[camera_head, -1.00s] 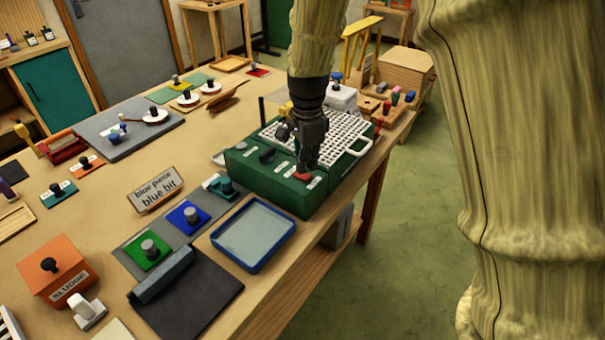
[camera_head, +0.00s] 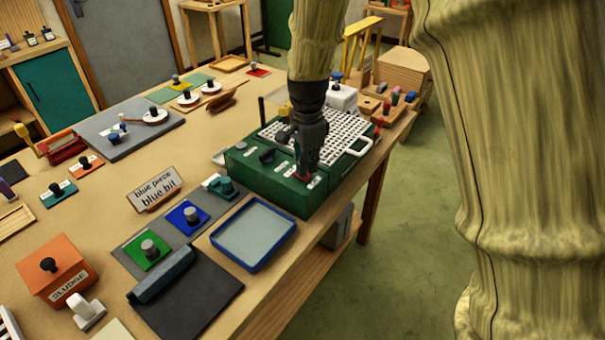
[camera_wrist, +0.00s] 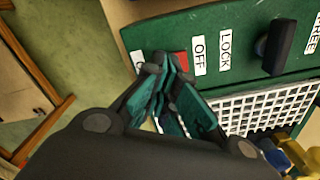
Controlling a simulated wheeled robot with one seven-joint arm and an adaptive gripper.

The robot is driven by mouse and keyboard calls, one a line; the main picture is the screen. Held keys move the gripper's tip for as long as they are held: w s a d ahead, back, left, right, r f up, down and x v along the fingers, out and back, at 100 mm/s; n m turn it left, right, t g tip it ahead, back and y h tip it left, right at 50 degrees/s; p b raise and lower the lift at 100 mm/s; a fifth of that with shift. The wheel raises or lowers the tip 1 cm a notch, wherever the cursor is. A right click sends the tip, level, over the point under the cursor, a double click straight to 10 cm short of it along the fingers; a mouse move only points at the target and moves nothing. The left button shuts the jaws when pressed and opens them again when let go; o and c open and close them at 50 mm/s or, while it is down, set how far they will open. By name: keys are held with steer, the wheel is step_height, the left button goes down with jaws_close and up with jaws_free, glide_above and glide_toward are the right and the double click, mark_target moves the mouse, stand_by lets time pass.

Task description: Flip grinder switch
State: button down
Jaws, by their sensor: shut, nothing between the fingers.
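The green grinder (camera_head: 270,182) stands on the bench with a white grid top (camera_head: 325,133). Its red switch (camera_wrist: 182,62) shows in the wrist view between a label reading OFF and another label that my fingers partly cover. My gripper (camera_head: 304,174) points down at the grinder's front corner, its fingers shut and empty. In the wrist view the fingertips (camera_wrist: 165,68) are right beside the red switch and hide part of it. I cannot tell whether they touch it. A dark knob (camera_wrist: 276,47) sits beyond the LOCK label.
A blue-rimmed tray (camera_head: 253,235) lies in front of the grinder near the bench edge. Blue (camera_head: 189,217) and green (camera_head: 147,250) pieces with knobs sit to its left. A white handle (camera_head: 360,146) sticks out at the grinder's right. Open floor lies to the right.

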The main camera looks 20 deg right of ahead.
mark_target(307, 176)
steer(key=shift+s+f, duration=0.1)
steer(key=shift+f, duration=0.6)
stand_by(0.6)
steer(key=shift+r+p, duration=3.2)
steer(key=shift+r, duration=0.35)
steer(key=shift+f, duration=0.1)
